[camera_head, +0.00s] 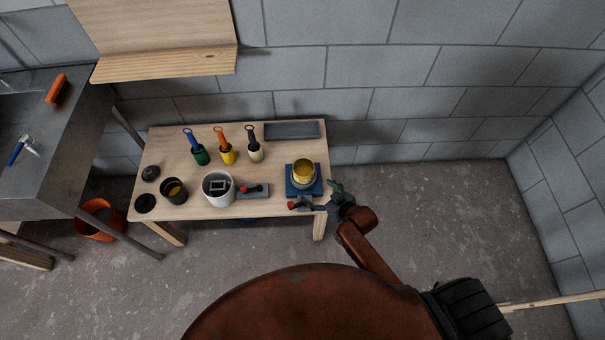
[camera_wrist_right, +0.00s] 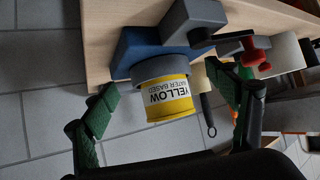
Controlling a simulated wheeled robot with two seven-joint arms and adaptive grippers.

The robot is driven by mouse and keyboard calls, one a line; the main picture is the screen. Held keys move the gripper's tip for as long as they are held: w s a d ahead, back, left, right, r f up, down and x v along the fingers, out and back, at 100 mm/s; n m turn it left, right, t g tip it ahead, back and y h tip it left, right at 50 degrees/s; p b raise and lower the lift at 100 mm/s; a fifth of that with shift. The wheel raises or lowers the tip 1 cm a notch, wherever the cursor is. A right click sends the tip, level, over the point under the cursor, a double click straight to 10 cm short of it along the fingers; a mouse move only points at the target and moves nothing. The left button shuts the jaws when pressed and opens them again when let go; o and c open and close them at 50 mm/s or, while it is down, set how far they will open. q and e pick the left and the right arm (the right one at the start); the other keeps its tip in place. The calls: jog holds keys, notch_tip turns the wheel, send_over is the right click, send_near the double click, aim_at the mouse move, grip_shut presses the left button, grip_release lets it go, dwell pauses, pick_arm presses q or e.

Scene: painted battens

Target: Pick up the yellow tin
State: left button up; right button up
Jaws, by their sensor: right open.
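The yellow tin (camera_head: 303,176) stands on a blue block (camera_head: 291,189) near the right front of the wooden bench. In the right wrist view the tin (camera_wrist_right: 168,98), labelled "YELLOW WATER BASED", appears upside down, with a grey ring at its end by the blue block (camera_wrist_right: 150,48). My right gripper (camera_head: 335,192) is just right of the tin and block in the head view. Its green-padded fingers (camera_wrist_right: 168,88) are spread wide in the wrist view, with the tin showing between them and gaps on both sides. My left gripper is not in view.
A red-handled clamp (camera_head: 306,206) sits in front of the blue block; another red-and-grey clamp (camera_head: 253,190) lies further left. A grey tray (camera_head: 291,131) lies behind the tin.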

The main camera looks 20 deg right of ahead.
jog(key=t+y, duration=0.1)
jog(key=t, duration=0.1)
send_near(297, 167)
jog(key=shift+w+a+f+n, duration=0.2)
jog(key=shift+w+f, duration=0.1)
jog(key=shift+w, duration=0.3)
jog(key=shift+w+a+f+n, duration=0.1)
jog(key=shift+w+a+f, duration=0.1)
jog(key=shift+w+f, duration=0.3)
jog(key=b+x, duration=0.2)
jog(key=x, duration=0.4)
jog(key=shift+w+r+b, duration=0.1)
jog(key=shift+w+b, duration=0.05)
jog(key=shift+b, duration=0.2)
jog(key=shift+w+a, duration=0.1)
jog(key=shift+w, duration=0.5)
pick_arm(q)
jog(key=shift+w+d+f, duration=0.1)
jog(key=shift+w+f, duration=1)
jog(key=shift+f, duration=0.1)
pick_arm(e)
jog(key=shift+c, duration=0.6)
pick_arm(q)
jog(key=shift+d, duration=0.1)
pick_arm(e)
jog(key=c, duration=1.8)
